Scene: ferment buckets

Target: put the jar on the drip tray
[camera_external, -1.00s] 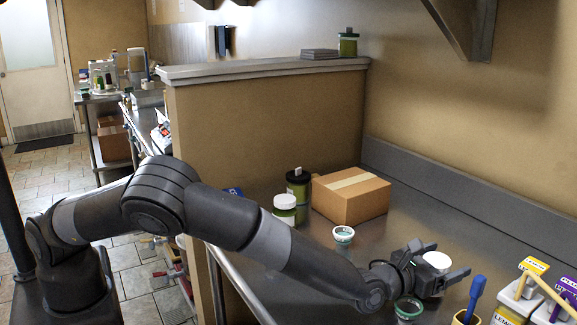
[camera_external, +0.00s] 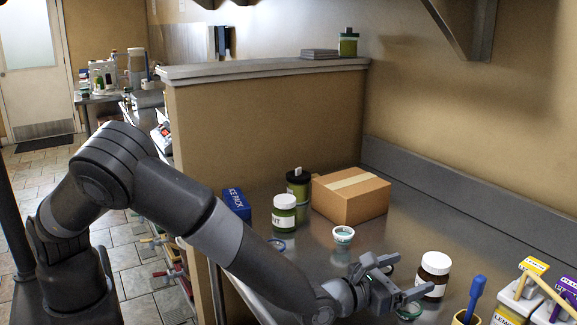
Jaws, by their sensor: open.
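A brown jar with a white lid and a pale label (camera_external: 433,277) stands upright on the steel counter, right of centre. My gripper (camera_external: 408,279) is just left of it, open and empty. Its fingers point toward the jar and the two look apart. A green jar with a white lid (camera_external: 284,212) and a dark-lidded green jar (camera_external: 298,187) stand farther back beside a cardboard box. I cannot tell which jar is meant. No drip tray can be clearly made out. A green-rimmed round item (camera_external: 409,311) lies partly hidden below the gripper.
The cardboard box (camera_external: 350,196) stands at the back. Yellow and purple containers and a blue-handled tool (camera_external: 476,292) crowd the front right. The counter's back right is bare.

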